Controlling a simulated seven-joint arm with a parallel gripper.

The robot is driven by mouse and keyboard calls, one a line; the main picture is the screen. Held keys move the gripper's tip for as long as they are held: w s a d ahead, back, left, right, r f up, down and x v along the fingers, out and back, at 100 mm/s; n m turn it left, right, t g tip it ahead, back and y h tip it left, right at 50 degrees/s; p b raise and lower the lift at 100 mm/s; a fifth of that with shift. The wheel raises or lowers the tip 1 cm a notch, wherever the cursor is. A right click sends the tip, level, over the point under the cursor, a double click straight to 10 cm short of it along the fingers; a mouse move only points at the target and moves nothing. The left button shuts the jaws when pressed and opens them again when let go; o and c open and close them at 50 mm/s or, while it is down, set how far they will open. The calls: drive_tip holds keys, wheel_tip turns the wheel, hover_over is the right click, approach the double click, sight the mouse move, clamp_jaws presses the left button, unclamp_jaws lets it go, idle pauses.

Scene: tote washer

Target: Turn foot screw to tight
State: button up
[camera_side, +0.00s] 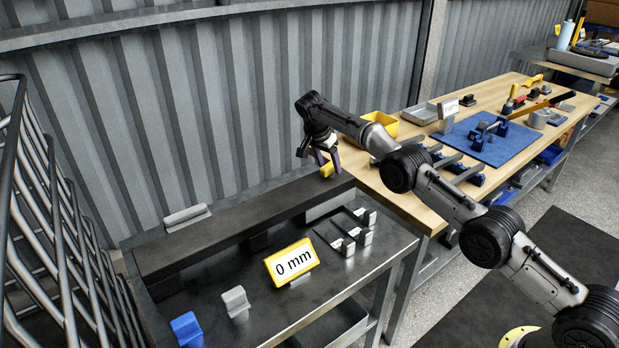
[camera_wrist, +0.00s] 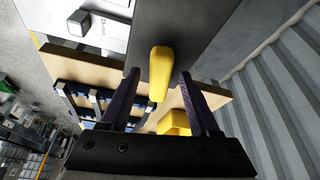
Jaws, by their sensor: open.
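A yellow handle (camera_side: 327,170), which I take to be the foot screw, sits at the right end of a long dark beam (camera_side: 240,232). In the wrist view the yellow handle (camera_wrist: 160,72) points toward my gripper, with the dark end face of the beam behind it. My gripper (camera_side: 319,157) is open at that end of the beam. In the wrist view the two fingers of my gripper (camera_wrist: 158,76) stand on either side of the handle, with a visible gap on both sides. The screw's shaft is hidden, and I cannot tell how tight it is.
A wooden bench (camera_side: 405,200) with a yellow bin (camera_side: 384,124) stands to the right. A corrugated wall (camera_side: 200,110) rises behind.

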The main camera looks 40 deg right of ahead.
drive_tip(key=s+a, duration=0.1)
drive_tip(key=a, duration=0.2)
drive_tip(key=s+a, duration=0.1)
drive_tip(key=a, duration=0.3)
drive_tip(key=s+a, duration=0.1)
drive_tip(key=a, duration=0.2)
drive_tip(key=shift+a, duration=0.35)
